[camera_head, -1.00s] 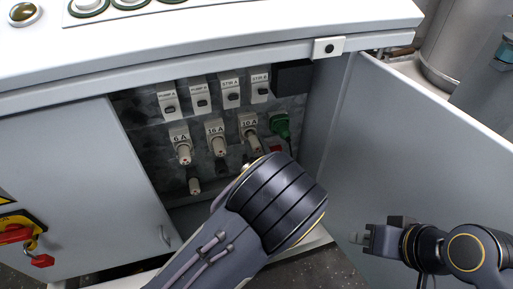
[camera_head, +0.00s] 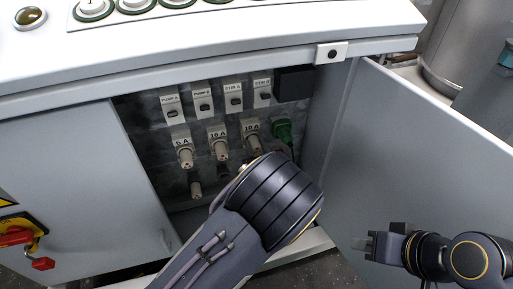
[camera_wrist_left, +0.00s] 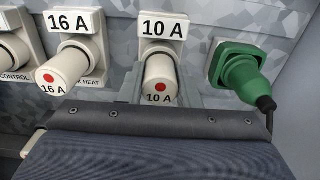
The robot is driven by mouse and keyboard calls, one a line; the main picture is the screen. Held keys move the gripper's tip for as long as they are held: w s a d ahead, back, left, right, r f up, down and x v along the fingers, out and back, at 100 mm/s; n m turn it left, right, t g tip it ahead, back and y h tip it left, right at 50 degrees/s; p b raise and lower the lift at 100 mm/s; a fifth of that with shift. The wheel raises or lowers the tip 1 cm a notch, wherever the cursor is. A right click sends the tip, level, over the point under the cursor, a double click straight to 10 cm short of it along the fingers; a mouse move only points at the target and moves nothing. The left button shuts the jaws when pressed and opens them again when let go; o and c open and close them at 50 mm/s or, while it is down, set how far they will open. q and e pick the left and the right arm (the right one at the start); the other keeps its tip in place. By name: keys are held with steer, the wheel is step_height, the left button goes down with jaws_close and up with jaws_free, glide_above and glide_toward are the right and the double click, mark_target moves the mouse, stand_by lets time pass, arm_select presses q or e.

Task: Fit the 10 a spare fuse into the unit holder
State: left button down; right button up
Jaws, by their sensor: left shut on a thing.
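The cream 10 A fuse (camera_wrist_left: 160,77), with a red dot on its end, shows in the left wrist view below its 10 A label (camera_wrist_left: 163,26). My left gripper (camera_wrist_left: 160,93) is shut on this fuse, with grey finger parts at its sides. The fuse lines up with the holder behind it; how deep it sits I cannot tell. In the head view the 10 A post (camera_head: 253,146) is partly covered by my left wrist, which hides the fingers. My right gripper (camera_head: 369,243) is low at the right, away from the panel; its finger gap is unclear.
The 6 A fuse (camera_head: 186,159) and 16 A fuse (camera_head: 220,150) are left of the 10 A post. Another cream post (camera_head: 195,189) is lower. A green plug (camera_wrist_left: 240,74) with a black cable is close on the right. The open cabinet door (camera_head: 400,165) bounds the right side.

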mark_target(258, 149)
arm_select(q)
steer(key=shift+w, duration=0.15)
steer(key=c, duration=1)
jaws_free()
steer(key=p+v, duration=0.1)
steer(key=v, duration=0.6)
steer(key=shift+r+p, duration=0.1)
steer(key=shift+p, duration=0.3)
steer(key=shift+s, duration=0.4)
steer(key=shift+d, duration=0.1)
